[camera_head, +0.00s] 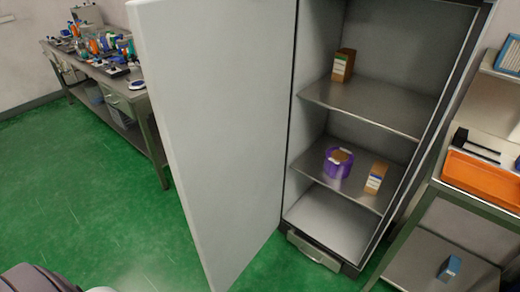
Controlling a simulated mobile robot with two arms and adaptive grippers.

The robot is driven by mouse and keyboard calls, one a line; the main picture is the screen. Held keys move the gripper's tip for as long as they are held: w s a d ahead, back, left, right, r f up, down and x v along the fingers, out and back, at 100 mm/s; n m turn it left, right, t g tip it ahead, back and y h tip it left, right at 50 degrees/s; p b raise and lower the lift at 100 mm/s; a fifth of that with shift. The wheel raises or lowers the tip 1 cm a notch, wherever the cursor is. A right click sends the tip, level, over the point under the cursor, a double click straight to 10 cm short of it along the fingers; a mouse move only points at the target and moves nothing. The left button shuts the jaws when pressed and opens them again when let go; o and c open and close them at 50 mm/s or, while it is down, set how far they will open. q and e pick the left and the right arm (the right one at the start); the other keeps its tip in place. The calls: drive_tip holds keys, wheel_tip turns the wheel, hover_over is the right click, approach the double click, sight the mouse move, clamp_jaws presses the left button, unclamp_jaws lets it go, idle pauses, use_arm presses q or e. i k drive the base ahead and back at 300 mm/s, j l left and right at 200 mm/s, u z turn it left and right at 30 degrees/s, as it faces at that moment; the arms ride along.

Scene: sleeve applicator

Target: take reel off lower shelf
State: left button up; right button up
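Neither of my grippers can be made out in the head view. Only a dark rounded shape and a pale piece show at the bottom left corner.
The white cabinet door (215,130) stands open on the left. Another tan box (343,65) is on the upper shelf (375,103). A bench (140,103) with bottles is at the far left. An orange tray (482,180) sits on a rack at right. Green floor is clear at left.

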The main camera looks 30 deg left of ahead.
sight(338, 163)
drive_tip(key=i+j+z, duration=0.2)
drive_tip(key=j, duration=0.5)
drive_tip(key=k+j+z, duration=0.2)
drive_tip(key=j, duration=0.5)
drive_tip(key=i+j+z, duration=0.2)
drive_tip(key=j, duration=0.55)
drive_tip(key=k+j+z, duration=0.2)
drive_tip(key=j, duration=0.5)
drive_tip(key=k+j+z, duration=0.2)
drive_tip(key=j, duration=0.5)
drive_tip(key=i+l+u, duration=0.15)
drive_tip(key=l, duration=0.45)
drive_tip(key=i+l+u, duration=0.2)
drive_tip(key=l, duration=0.35)
drive_tip(key=l+u, duration=0.15)
drive_tip(key=l, duration=0.45)
drive_tip(key=i+l, duration=0.15)
drive_tip(key=l, duration=0.25)
drive_tip(key=i+l, duration=0.1)
drive_tip(key=l, duration=0.3)
drive_tip(key=i+l, duration=0.15)
drive_tip(key=l, duration=0.25)
